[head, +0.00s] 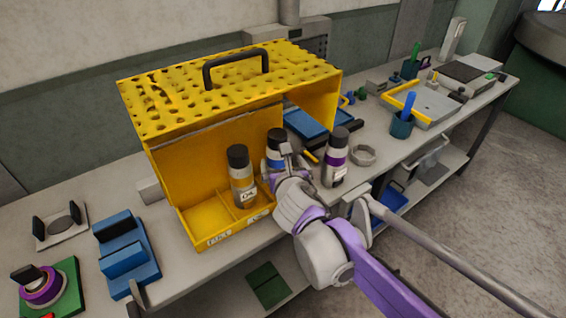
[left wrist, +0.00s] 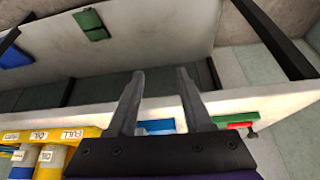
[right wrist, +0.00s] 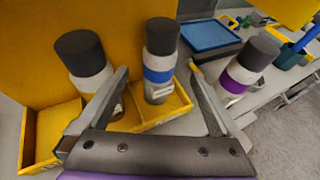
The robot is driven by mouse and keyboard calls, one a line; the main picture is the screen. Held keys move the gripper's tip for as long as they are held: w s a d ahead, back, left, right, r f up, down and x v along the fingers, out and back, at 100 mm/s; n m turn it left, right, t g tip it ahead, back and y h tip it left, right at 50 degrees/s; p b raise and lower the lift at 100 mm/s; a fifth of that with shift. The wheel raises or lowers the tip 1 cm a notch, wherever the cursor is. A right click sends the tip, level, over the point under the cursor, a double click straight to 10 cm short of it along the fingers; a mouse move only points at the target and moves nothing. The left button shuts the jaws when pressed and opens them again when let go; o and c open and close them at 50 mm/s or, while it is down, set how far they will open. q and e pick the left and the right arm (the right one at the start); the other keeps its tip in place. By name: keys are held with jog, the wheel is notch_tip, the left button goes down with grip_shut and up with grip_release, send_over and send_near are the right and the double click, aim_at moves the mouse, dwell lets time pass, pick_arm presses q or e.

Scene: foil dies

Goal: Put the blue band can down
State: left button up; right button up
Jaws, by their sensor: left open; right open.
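The blue band can (right wrist: 158,76), with a black cap, stands upright in the right part of the yellow box's tray. In the head view the can (head: 274,158) is partly hidden by my right gripper (head: 284,156). In the right wrist view that gripper (right wrist: 159,68) is open, its fingers spread on either side of the can with gaps showing. The yellow box (head: 166,172) has a perforated top and a divided tray. My left gripper (left wrist: 160,73) is open and empty in the left wrist view, with the bench edge beyond it.
Another black-capped can (head: 242,185) stands in the tray to the left. A purple band can (head: 336,160) stands on the bench right of the box, near a grey ring (head: 362,155). The tray's left compartment (head: 206,216) is empty. A blue fixture (head: 126,260) lies further left.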

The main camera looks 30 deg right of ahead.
jog(key=s+a+f+m+g+y, duration=0.1)
jog(key=s+f+m, duration=0.4)
jog(key=m, duration=0.5)
jog(key=s+a+f+m+g+y, duration=0.2)
jog(key=s+a+f+m+g, duration=0.2)
jog(key=s+m, duration=0.5)
jog(key=s+a+f+m+g+y, duration=0.2)
jog(key=s+a+f+m, duration=0.4)
jog(key=m, duration=0.6)
notch_tip(320, 180, down, 2)
jog(key=shift+s+f+m+g, duration=0.15)
jog(key=shift+s+m+g, duration=0.15)
jog(key=shift+s, duration=0.55)
jog(key=shift+c, duration=0.3)
